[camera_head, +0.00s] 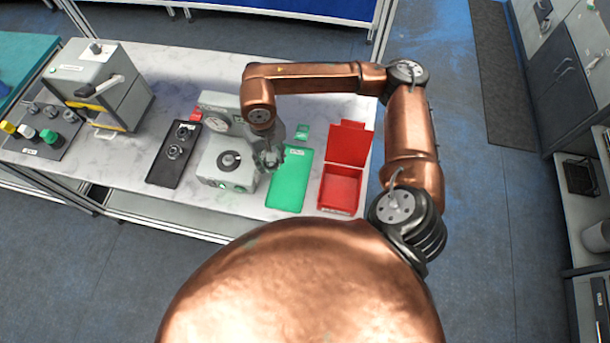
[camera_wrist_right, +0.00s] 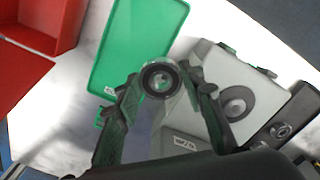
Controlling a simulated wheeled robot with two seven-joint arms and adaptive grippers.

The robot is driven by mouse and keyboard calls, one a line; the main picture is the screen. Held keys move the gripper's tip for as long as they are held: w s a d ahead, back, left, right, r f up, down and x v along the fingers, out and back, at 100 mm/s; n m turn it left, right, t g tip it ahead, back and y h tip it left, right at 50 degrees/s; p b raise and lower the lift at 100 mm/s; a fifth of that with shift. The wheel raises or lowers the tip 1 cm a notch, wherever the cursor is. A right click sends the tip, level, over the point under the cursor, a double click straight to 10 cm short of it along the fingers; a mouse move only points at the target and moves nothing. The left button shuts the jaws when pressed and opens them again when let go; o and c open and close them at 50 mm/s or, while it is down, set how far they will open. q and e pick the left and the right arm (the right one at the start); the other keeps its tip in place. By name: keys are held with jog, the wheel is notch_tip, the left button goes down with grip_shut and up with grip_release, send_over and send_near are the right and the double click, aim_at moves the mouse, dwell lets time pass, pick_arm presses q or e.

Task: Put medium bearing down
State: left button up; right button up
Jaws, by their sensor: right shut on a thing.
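My right gripper (camera_head: 268,162) hangs above the table, between the grey device and the green tray. In the right wrist view, my right gripper (camera_wrist_right: 160,82) is shut on a ring-shaped bearing (camera_wrist_right: 160,68), held between its fingertips with its round face to the camera. The bearing is too small to make out in the head view. The green tray (camera_head: 286,192) has a bare surface; it also shows in the wrist view (camera_wrist_right: 135,40). The black tray (camera_head: 160,174) at left holds round bearings (camera_head: 174,152). My left gripper is not in view.
The grey device (camera_head: 215,177) with a round dark top stands left of the green tray. A red open box (camera_head: 341,190) stands at right. A grey dial unit (camera_head: 217,104) is behind. A grey lever machine (camera_head: 92,80) stands at far left.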

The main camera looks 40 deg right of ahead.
jog(key=m, duration=0.2)
jog(key=s+m, duration=0.1)
jog(key=m, duration=0.1)
jog(key=a+m, duration=0.1)
jog(key=m, duration=0.1)
jog(key=shift+s+a+r+p, duration=0.1)
jog(key=shift+s+r+p, duration=0.1)
jog(key=shift+s+p, duration=0.1)
jog(key=s+a+m+p, duration=0.2)
jog(key=s+a+m, duration=0.15)
jog(key=m, duration=1.35)
jog(key=m+p, duration=0.3)
jog(key=m, duration=2.1)
send_over(291, 177)
jog(key=a, duration=0.1)
jog(key=f, duration=0.6)
jog(key=shift+s, duration=0.3)
jog(key=shift+w+d+f, duration=0.15)
jog(key=shift+d+f, duration=0.1)
jog(key=shift+f, duration=0.15)
jog(key=f, duration=0.1)
jog(key=f+p, duration=0.1)
jog(key=shift+w+d+f, duration=0.15)
jog(key=shift+d+f, duration=0.05)
jog(key=shift+f, duration=0.6)
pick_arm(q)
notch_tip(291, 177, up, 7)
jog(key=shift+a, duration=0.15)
